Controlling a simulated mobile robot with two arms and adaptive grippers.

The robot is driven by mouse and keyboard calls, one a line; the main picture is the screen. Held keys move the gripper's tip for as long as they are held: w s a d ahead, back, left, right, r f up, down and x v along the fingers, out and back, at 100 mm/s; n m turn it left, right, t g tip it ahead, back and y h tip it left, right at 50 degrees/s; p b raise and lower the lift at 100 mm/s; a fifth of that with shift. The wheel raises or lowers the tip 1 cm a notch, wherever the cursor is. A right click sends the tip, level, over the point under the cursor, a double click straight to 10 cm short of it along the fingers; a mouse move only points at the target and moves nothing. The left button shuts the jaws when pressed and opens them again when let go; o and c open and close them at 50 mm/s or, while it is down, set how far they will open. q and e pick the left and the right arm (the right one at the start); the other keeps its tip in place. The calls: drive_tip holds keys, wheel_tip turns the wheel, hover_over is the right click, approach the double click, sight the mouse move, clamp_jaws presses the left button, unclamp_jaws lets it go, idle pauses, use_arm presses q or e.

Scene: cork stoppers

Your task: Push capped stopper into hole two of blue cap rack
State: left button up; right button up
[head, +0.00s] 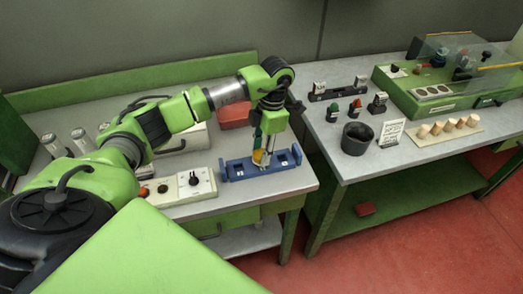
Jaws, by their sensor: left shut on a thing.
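The blue cap rack (234,173) lies near the right front edge of the left bench. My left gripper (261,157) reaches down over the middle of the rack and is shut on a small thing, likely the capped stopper. A bit of yellow shows at the fingers, but the fingers hide most of the held thing. I cannot tell which hole it is over or whether it touches the rack. My right gripper is not in view.
A white switch box (196,186) stands just left of the rack, and a red bin (236,114) behind it. The right bench holds a dark cup (356,139), a board with several corks (440,135), a small sign (391,133) and a green machine (440,100).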

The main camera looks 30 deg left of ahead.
use_arm(q)
drive_tip(key=shift+f, duration=0.3)
drive_tip(key=o, duration=0.9)
wheel_tip(320, 180, up, 12)
drive_tip(key=w, duration=0.1)
drive_tip(key=shift+w+d, duration=0.3)
drive_tip(key=shift+d, duration=0.15)
